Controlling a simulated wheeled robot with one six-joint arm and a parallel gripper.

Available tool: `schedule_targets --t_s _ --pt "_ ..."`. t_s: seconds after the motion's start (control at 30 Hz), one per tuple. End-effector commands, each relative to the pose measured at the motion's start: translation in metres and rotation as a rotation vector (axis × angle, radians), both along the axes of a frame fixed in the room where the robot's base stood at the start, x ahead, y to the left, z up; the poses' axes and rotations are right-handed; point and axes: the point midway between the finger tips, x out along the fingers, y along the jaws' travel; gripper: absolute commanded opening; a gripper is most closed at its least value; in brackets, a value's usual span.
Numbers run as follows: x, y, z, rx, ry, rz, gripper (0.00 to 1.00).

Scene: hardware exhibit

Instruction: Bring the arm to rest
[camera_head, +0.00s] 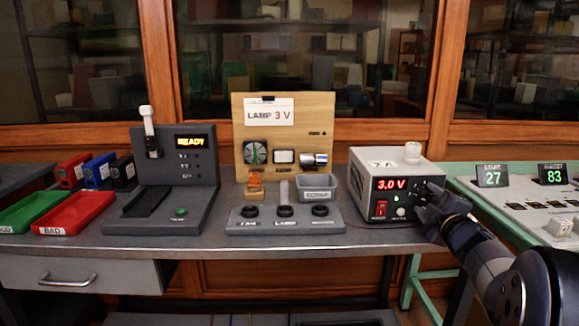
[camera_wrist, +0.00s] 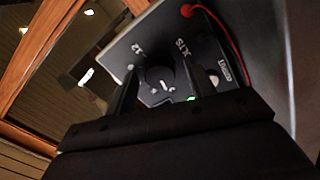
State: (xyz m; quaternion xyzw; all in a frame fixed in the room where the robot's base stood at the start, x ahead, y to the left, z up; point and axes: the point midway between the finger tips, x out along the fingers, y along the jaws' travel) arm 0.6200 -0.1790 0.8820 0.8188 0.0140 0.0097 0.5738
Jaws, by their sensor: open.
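My arm (camera_head: 480,250) reaches in from the lower right in the head view. My gripper (camera_head: 428,196) is at the right side of the front of the grey power supply (camera_head: 372,165), which reads 3.0 V. In the wrist view my gripper (camera_wrist: 156,88) is open. Its two dark fingers stand on either side of a round dark knob (camera_wrist: 160,78) on the supply's panel. Whether they touch the knob cannot be told. In the head view the knob is hidden by my gripper.
A green-framed table (camera_head: 475,170) with displays 27 and 83 stands at right, near my arm.

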Motion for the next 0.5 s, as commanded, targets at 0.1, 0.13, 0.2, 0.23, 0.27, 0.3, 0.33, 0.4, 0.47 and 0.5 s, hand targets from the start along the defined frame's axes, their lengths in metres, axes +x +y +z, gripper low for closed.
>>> schedule_targets --t_s 0.1,0.13,0.2,0.23,0.27,0.3,0.33,0.4,0.47,0.5 --pt "0.0001 -0.0001 0.0039 0.135 0.007 0.000 0.52" --pt "0.0002 -0.0002 0.0038 0.170 0.007 -0.001 0.52" --pt "0.0001 -0.0001 0.0034 0.249 0.011 0.000 0.52" --pt "0.0000 0.0000 0.0035 0.284 0.012 0.000 0.52" --pt "0.0000 0.0000 0.0037 0.319 0.012 -0.001 0.52" --pt "0.0000 0.0000 0.0038 0.363 0.015 0.000 0.52" --pt "0.0000 0.0000 0.0038 0.397 0.015 -0.001 0.52" --pt "0.0001 -0.0001 0.0036 0.476 0.017 -0.001 0.52" --pt "0.0000 0.0001 0.0035 0.542 0.021 0.000 0.52" --pt "0.0000 0.0000 0.0036 0.587 0.021 -0.001 0.52"
